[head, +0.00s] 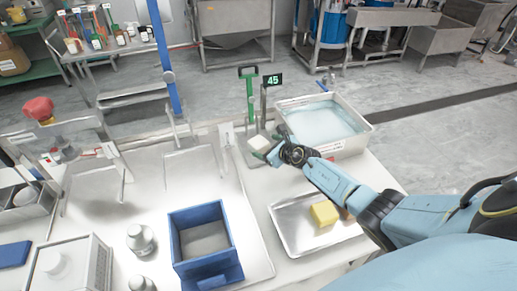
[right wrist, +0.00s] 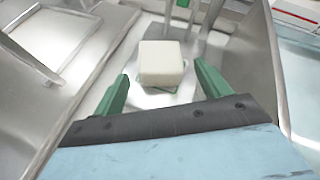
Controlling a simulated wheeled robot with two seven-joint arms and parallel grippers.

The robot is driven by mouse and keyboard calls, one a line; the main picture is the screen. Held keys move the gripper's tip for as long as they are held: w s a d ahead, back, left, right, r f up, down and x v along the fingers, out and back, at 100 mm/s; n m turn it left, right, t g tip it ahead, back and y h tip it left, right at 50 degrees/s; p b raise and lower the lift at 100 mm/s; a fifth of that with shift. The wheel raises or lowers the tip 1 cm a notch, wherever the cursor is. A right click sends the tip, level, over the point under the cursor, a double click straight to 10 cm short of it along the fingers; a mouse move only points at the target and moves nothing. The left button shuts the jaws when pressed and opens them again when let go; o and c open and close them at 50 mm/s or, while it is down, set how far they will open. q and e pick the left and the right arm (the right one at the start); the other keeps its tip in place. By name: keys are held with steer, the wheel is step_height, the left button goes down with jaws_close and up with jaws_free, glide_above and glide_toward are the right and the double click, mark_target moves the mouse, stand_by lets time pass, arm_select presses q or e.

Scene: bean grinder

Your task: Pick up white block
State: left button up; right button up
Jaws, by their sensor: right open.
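The white block (head: 258,142) sits on a small plate at the foot of the post with the "45" display in the head view. In the right wrist view the white block (right wrist: 162,64) lies straight ahead, between and a little beyond my fingertips. My right gripper (head: 270,155) is just in front of the block. Its two green fingers (right wrist: 158,82) are apart, with nothing held between them. The block's underside is hidden. My left gripper does not show.
A metal tub (head: 362,137) with bluish contents stands right of the block. A metal tray (head: 290,222) with a yellow block (head: 324,213) lies nearer. A blue bin (head: 225,237) stands at the front. Metal walls (right wrist: 255,62) rise close beside the gripper.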

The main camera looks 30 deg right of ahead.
mark_target(261, 144)
steer(key=b+x, duration=0.2)
steer(key=x, duration=0.1)
steer(key=shift+w+f+b, duration=0.2)
steer(key=shift+f+b, duration=0.05)
steer(key=shift+b, duration=0.15)
steer(key=shift+w+a+f+b, duration=0.1)
steer(key=shift+w+f+b, duration=0.05)
steer(key=shift+w+b, duration=0.35)
steer(key=shift+w, duration=0.1)
steer(key=c, duration=1)
steer(key=shift+o, duration=0.2)
